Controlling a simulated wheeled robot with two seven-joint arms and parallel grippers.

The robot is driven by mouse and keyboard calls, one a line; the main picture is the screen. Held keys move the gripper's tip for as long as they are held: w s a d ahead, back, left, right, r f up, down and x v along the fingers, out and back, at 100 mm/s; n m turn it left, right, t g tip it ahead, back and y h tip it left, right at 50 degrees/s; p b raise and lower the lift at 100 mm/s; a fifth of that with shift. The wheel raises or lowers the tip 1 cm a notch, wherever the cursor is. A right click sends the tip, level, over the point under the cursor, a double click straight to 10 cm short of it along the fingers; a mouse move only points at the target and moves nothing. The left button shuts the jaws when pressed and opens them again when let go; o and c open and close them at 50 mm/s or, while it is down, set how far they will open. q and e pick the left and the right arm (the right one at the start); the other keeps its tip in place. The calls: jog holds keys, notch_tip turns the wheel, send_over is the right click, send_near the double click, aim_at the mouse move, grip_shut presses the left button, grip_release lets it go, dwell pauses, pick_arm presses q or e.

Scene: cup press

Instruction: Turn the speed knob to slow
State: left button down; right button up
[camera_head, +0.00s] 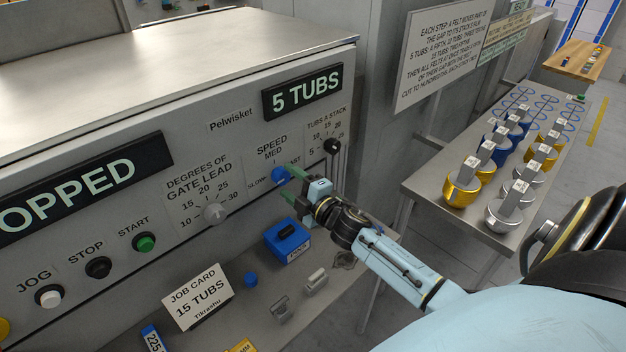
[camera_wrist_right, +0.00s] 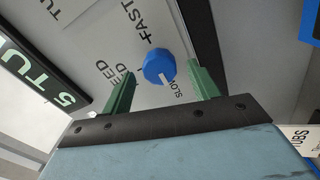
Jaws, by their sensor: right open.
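The blue speed knob (camera_head: 281,174) is on the sloping front panel, under the label SPEED MED, with SLOW to its left and FAST to its right. In the right wrist view the knob (camera_wrist_right: 159,66) shows a white pointer mark on the side towards the word SLOW. My right gripper (camera_head: 292,184) is open, its green fingers pointing at the panel by the knob. In the wrist view the knob appears between the two fingers with a gap on each side; I cannot tell how far the tips are from the panel. My left gripper is out of view.
Beside it on the panel are the gate lead knob (camera_head: 215,213) and the black tubs-a-stack knob (camera_head: 332,146). Below, a shelf holds a blue box (camera_head: 288,240) and a job card (camera_head: 197,296). A side table (camera_head: 425,187) with weighted tubs stands right.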

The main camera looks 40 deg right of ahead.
jog(key=s, duration=1.1)
jog(key=shift+s+d+b, duration=0.2)
jog(key=shift+d+b, duration=0.2)
jog(key=shift+d, duration=0.05)
